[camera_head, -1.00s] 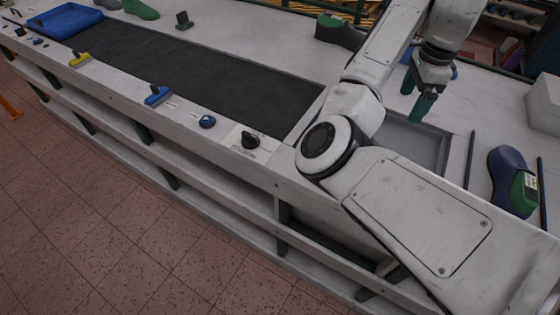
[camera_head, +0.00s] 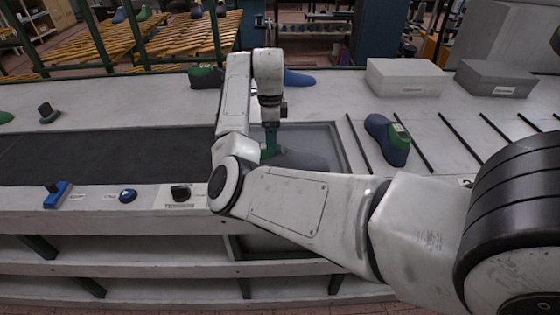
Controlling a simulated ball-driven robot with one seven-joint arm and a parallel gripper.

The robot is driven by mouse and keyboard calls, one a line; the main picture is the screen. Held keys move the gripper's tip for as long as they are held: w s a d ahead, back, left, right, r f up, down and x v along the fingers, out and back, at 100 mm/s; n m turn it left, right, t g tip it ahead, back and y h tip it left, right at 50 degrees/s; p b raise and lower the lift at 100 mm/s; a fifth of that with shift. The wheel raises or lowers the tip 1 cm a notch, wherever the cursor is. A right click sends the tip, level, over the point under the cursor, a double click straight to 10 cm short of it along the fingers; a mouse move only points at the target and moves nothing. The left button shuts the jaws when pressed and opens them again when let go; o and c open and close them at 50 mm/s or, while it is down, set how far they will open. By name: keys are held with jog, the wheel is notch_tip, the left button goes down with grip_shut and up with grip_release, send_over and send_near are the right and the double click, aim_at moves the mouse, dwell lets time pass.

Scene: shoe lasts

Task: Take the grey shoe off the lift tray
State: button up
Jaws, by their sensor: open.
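The lift tray (camera_head: 335,137) is a grey recessed tray set into the white bench, right of the dark belt. The grey shoe (camera_head: 302,159) lies in it, its colour close to the tray floor's. My gripper (camera_head: 268,150) points down over the tray's left part with green fingers, beside the shoe's left end. It is open. My arm crosses in front and hides the tray's near side, and whether the fingers touch the shoe cannot be told.
A blue and green shoe (camera_head: 386,140) stands right of the tray between black bars. Grey boxes (camera_head: 408,78) stand at the back right. The dark belt (camera_head: 100,155) on the left is clear.

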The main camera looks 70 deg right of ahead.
aim_at(286, 158)
notch_tip(286, 158, down, 5)
jog(key=shift+r+p, duration=0.1)
jog(key=shift+p, duration=0.55)
jog(key=shift+c, duration=0.2)
jog(key=c, duration=1.5)
grip_shut()
jog(key=shift+r, duration=0.15)
